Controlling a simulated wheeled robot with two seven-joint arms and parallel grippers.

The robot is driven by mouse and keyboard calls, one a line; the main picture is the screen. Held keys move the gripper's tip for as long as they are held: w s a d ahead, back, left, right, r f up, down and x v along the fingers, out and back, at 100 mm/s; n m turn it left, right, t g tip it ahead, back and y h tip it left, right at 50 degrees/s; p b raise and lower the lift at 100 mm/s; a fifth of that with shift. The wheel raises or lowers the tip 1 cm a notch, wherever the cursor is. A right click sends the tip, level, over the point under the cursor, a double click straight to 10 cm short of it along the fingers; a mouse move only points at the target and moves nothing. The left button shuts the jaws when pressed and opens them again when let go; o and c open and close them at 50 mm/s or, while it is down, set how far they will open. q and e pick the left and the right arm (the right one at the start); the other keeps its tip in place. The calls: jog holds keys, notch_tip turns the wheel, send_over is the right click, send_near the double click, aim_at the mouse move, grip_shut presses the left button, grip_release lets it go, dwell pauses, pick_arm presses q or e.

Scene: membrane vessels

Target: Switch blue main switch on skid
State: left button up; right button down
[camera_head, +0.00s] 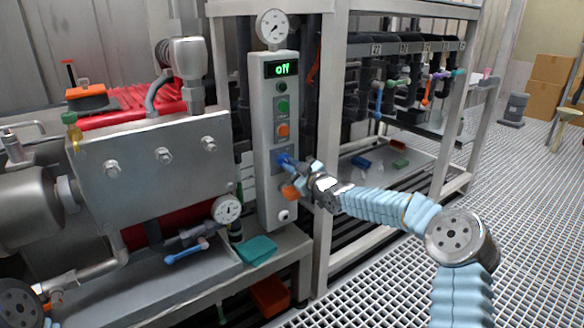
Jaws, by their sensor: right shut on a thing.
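The tall light-grey control panel (266,200) stands upright on the skid, left of the steel frame post. Its small display (283,69) shows green letters that look like "off". Below are green buttons (283,106) and an orange button (283,130). The blue main switch (280,158) sits lower on the panel, partly hidden by my right gripper. My right gripper (287,164) reaches in from the right and is shut on the blue switch. Its fingertips are small and partly hidden. My left gripper is not in view; a part of my left arm shows at the lower left corner.
A pressure gauge (272,27) tops the panel. An orange part (291,192) sits just under my right gripper. The steel frame post (329,130) stands close to the right. A teal cloth (257,250) lies below left. Grating floor (370,300) is clear at the right.

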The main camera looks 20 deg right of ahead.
jog(key=shift+m, duration=0.3)
jog(key=m, duration=0.2)
jog(key=shift+m, duration=0.3)
jog(key=m, duration=0.3)
jog(key=shift+a+f+m, duration=0.15)
jog(key=shift+m, duration=0.15)
jog(key=m+b, duration=0.1)
jog(key=m, duration=0.4)
jog(key=shift+s+a, duration=0.1)
jog(key=c, duration=1.1)
grip_release()
jog(key=shift+c, duration=0.2)
